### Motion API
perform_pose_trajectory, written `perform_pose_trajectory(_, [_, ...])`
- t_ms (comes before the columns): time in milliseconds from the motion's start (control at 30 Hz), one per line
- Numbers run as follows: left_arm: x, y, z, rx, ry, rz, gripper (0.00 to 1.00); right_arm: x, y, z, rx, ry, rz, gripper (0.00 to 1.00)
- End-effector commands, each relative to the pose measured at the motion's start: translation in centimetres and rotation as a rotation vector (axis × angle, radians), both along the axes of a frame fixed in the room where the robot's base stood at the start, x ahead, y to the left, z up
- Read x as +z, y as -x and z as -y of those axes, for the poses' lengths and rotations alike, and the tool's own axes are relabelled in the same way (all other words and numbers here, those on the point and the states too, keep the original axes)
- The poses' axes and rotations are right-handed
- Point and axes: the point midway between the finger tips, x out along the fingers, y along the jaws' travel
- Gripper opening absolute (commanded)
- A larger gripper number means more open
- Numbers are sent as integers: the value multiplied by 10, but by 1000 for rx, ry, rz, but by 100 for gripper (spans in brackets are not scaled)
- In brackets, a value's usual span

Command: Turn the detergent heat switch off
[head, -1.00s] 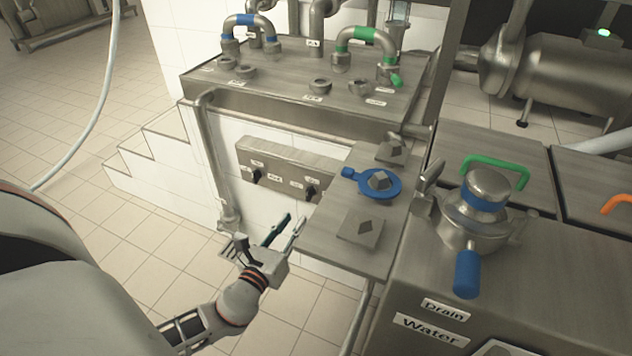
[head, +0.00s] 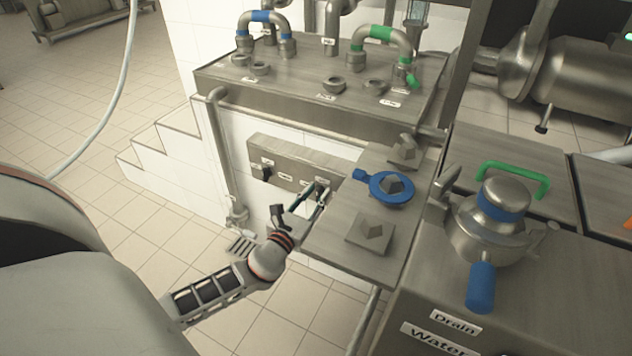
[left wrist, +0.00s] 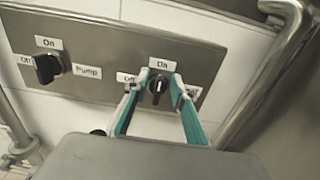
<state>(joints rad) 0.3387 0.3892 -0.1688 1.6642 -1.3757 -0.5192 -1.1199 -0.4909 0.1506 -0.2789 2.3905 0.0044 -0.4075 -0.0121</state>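The grey switch panel (head: 290,167) is on the white tiled wall, with two black knobs. In the left wrist view, the right knob (left wrist: 157,87) has an "On" label (left wrist: 162,64) above it and an "Off" label to its left. Its white mark looks roughly upright, towards "On". A label on its right is partly hidden by a finger, so its name is unreadable. My left gripper (head: 314,193) is at this knob; in the left wrist view its teal-padded fingers (left wrist: 159,80) are apart, one on each side of it. Contact cannot be told. My right gripper is out of view.
The other knob (left wrist: 47,68) is labelled "Pump". A metal shelf (head: 345,262) with a blue-handled fitting (head: 391,187) juts out close to the right of my left gripper. A vertical pipe (head: 222,160) stands left of the panel. Open floor lies at lower left.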

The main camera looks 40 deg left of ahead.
Motion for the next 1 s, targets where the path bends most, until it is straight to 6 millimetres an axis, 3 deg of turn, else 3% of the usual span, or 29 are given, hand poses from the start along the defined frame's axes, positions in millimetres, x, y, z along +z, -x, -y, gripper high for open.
perform_pose_trajectory(100, [0, 0, 0, 0, 0, 0, 22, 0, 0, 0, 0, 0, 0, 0])
perform_pose_trajectory(200, [0, 0, 0, 0, 0, 0, 0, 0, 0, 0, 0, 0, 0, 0])
perform_pose_trajectory(667, [-2, 1, -1, 2, 50, 10, 0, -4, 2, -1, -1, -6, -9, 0])
perform_pose_trajectory(1000, [-7, 3, -5, 3, 283, 62, 0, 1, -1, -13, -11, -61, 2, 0])
